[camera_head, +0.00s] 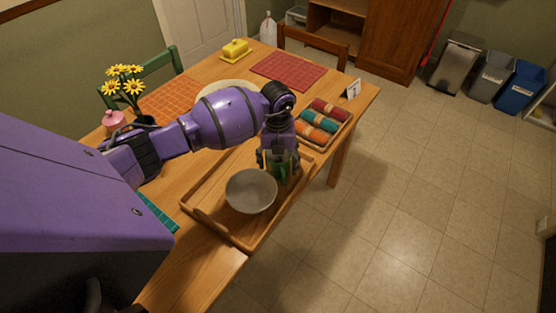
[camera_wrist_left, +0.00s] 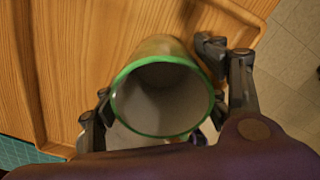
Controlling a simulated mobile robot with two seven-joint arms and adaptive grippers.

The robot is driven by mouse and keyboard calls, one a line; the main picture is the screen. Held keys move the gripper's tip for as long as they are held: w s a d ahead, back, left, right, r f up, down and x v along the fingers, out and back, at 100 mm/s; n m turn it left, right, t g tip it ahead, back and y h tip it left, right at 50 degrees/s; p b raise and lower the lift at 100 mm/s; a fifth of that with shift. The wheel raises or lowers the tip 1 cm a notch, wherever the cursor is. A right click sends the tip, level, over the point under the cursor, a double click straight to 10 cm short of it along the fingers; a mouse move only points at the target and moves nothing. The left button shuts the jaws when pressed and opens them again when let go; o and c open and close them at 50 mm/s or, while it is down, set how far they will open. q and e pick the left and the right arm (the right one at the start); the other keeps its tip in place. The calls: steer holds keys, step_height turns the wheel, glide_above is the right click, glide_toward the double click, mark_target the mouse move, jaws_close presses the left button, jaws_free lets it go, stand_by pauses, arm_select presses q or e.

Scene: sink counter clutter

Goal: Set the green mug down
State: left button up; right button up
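The green mug (camera_head: 279,168) is partly hidden by my left gripper (camera_head: 277,160) in the head view. In the left wrist view the mug (camera_wrist_left: 163,48) shows its green rim and pale inside, open toward the camera. The left gripper's fingers (camera_wrist_left: 155,90) lie against opposite sides of the mug, shut on it. The mug is over the right part of the wooden tray (camera_head: 207,222), close to the grey bowl (camera_head: 251,191). I cannot tell whether its base touches the tray. My right gripper is not in view.
Rolled cloths in red, teal and orange (camera_head: 318,121) lie in a holder just beyond the mug. A small white card (camera_head: 353,88) stands at the table's right edge. A vase of yellow flowers (camera_head: 125,82) stands at the left. The red placemat (camera_head: 288,70) is bare.

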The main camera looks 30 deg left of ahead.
arm_select(q)
steer(key=shift+o, duration=0.3)
step_height(320, 180, up, 12)
steer(key=shift+r, duration=0.2)
stand_by(0.3)
